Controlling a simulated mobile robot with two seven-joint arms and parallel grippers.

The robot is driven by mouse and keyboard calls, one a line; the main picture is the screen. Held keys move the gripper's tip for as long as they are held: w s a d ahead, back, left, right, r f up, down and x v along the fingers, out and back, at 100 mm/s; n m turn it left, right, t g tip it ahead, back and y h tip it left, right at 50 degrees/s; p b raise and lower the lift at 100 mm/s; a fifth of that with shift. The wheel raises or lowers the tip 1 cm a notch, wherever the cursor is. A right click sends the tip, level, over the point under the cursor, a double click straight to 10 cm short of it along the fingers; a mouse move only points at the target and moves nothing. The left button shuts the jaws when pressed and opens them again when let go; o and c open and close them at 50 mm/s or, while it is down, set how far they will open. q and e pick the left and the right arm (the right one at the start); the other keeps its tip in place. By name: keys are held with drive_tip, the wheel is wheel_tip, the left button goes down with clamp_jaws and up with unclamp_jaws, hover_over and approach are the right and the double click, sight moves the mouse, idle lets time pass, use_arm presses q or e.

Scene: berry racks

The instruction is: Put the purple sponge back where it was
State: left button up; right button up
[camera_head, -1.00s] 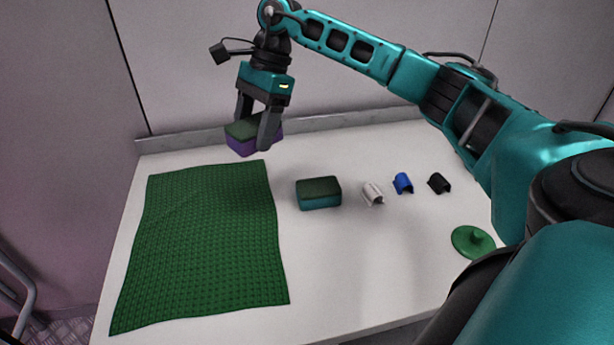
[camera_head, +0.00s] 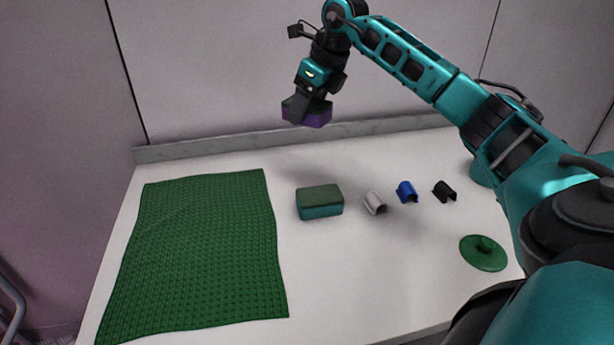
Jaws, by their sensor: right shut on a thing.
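The purple sponge (camera_head: 317,117) has a dark green top and a purple lower part. My right gripper (camera_head: 307,110) is shut on it and holds it in the air, above the back part of the table. The gripper's fingers hide part of the sponge. A second sponge, teal with a dark green top (camera_head: 320,202), lies on the table below it and nearer to me. My left gripper does not show.
A green cloth (camera_head: 195,250) covers the left of the white table (camera_head: 345,270). White (camera_head: 375,203), blue (camera_head: 407,192) and black (camera_head: 444,192) clips stand right of the teal sponge. A green lid (camera_head: 483,253) lies at the right. A low ledge (camera_head: 220,143) runs along the back.

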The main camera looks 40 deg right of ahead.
drive_tip(key=b, duration=0.1)
hover_over(302, 180)
drive_tip(key=s, duration=0.1)
drive_tip(key=f, duration=1)
drive_tip(key=shift+s+d+f, duration=0.2)
drive_tip(key=shift+d+f, duration=0.05)
drive_tip(key=shift+f, duration=0.1)
wheel_tip(302, 180, down, 5)
drive_tip(key=shift+f+b, duration=0.1)
drive_tip(key=shift+b, duration=0.45)
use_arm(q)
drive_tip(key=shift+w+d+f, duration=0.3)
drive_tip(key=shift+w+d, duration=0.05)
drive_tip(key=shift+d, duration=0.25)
use_arm(e)
drive_tip(key=shift+f, duration=0.15)
drive_tip(key=o, duration=0.9)
drive_tip(key=shift+o, duration=0.2)
drive_tip(key=shift+r, duration=0.45)
use_arm(q)
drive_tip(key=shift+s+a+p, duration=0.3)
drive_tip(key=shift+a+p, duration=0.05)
drive_tip(key=shift+p, duration=0.35)
use_arm(e)
drive_tip(key=v, duration=1.1)
drive_tip(key=shift+r, duration=0.2)
drive_tip(key=shift+s, duration=0.15)
